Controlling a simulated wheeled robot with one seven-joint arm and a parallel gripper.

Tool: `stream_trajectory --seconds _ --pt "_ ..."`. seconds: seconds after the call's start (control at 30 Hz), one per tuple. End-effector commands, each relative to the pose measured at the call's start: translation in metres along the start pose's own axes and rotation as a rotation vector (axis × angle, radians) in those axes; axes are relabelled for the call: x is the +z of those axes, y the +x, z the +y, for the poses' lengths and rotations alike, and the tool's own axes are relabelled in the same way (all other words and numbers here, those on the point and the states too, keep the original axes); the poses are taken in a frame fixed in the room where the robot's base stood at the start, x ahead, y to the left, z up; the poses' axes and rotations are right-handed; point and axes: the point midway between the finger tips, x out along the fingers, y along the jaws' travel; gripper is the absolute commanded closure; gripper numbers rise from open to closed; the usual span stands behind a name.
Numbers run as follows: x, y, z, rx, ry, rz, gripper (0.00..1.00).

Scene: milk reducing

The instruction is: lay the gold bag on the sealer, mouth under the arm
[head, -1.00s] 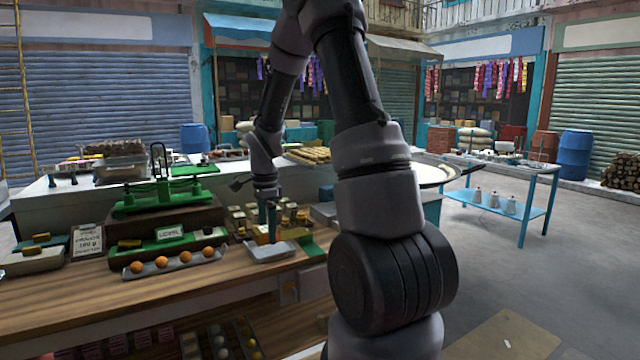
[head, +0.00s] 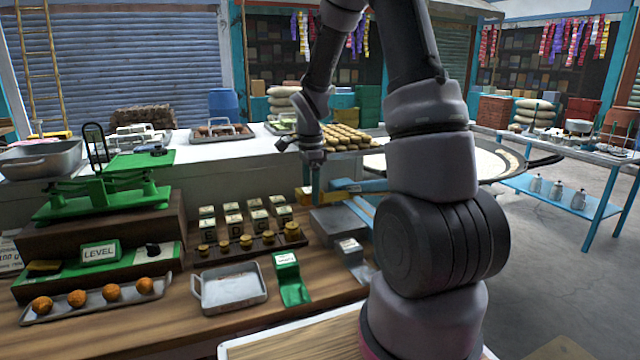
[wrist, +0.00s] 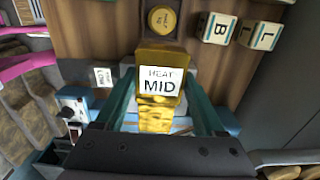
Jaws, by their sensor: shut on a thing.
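The gold bag (wrist: 165,55) carries a white "HEAT MID" label in the wrist view. My gripper (wrist: 160,108) is shut on it, one finger on each side of its lower part. In the head view my gripper (head: 314,190) points down, with a small gold patch of the bag (head: 303,194) beside the fingers. The sealer, a grey block with blue parts (head: 340,222), stands on the wooden counter just right of and below the gripper. Blue and grey parts show under the bag in the wrist view. Whether the bag touches the sealer, and where its mouth lies, I cannot tell.
Lettered blocks and brass weights (head: 250,238) stand left of the gripper. In front are an empty metal tray (head: 232,288) and a green stand (head: 290,280). A green balance (head: 100,195) and a tray of orange balls (head: 98,298) are at left.

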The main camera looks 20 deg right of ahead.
Motion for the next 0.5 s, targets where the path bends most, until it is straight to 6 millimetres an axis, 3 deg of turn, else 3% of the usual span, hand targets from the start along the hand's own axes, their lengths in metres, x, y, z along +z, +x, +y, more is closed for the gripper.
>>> stream_trajectory --seconds 0.5 --pt "0.000 0.039 0.001 0.004 0.000 0.000 0.87"
